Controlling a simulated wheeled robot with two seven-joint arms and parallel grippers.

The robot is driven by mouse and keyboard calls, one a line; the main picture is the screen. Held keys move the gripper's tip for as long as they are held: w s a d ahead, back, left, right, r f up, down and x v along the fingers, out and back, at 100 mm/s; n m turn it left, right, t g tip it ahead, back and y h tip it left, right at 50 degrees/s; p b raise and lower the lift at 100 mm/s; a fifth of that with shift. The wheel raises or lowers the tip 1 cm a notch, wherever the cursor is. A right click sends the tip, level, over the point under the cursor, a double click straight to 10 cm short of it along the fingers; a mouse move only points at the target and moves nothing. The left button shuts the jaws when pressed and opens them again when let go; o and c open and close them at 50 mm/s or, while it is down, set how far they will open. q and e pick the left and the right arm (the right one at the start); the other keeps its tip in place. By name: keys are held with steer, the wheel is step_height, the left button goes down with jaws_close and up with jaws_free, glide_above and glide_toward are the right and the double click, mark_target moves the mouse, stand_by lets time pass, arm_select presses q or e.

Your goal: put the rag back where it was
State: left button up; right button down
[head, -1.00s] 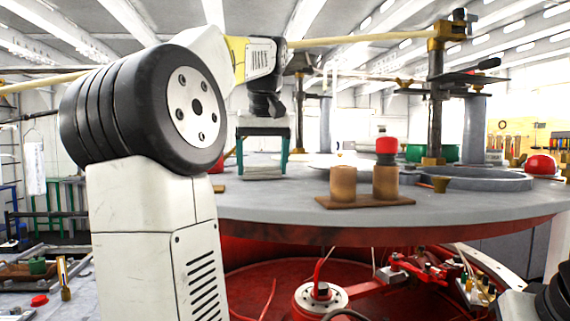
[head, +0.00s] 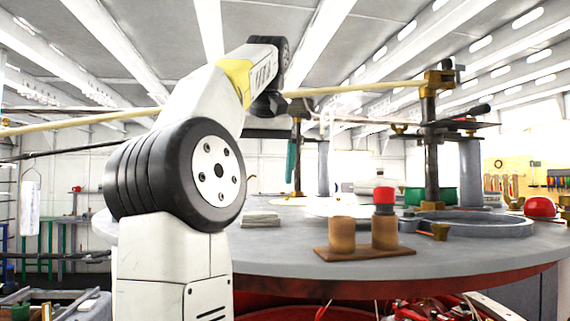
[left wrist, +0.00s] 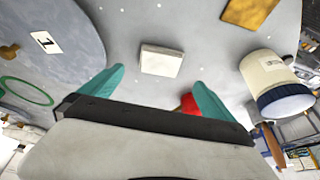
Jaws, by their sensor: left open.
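The rag, a folded pale grey cloth pad (head: 260,219), lies flat on the round grey deck (head: 470,262), left of the wooden stand. In the left wrist view the rag (left wrist: 161,61) lies apart from the fingers, beyond their tips. My left gripper (head: 291,162) is above the deck, higher than the rag and apart from it. One teal finger shows in the head view; my arm hides the rest. The left wrist view shows both teal fingers of this gripper (left wrist: 151,78) spread wide with nothing between them. My right gripper is not in view.
A wooden stand (head: 365,252) holds two brown cylinders, one topped with a red cap (head: 384,195). A dark post (head: 432,150) and grey ring stand farther right. A white container with a blue lid (left wrist: 275,82) shows in the left wrist view.

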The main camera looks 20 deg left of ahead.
arm_select(q)
steer(key=shift+v, duration=1.1)
stand_by(0.6)
